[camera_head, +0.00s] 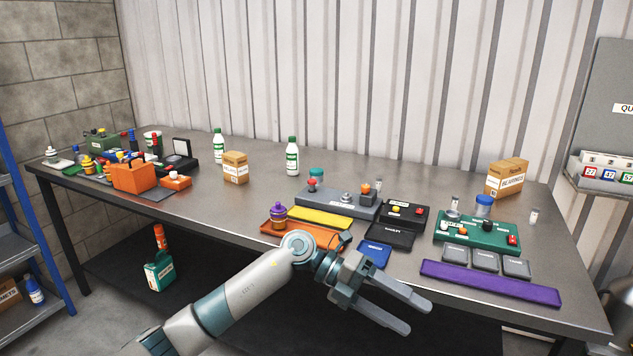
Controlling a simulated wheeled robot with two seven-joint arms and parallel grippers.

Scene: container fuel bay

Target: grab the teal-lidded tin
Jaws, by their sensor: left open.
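The teal-lidded tin (317,174) stands on the metal table behind the left end of a grey control box (337,203). Its lower part is hidden by the box and the red knob on it. My left gripper (415,317) is open and empty, its two fingers apart and pointing to the lower right. It is in front of the table's near edge, well to the right of the tin and nearer to me. My right gripper is not in view.
An orange tray (300,237) with a purple-topped bottle (278,216), a yellow bar (320,219) and a black case (390,234) lie near the grey box. A blue-lidded jar (484,206) stands by a green panel (470,233). A white bottle (292,156) stands behind the tin.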

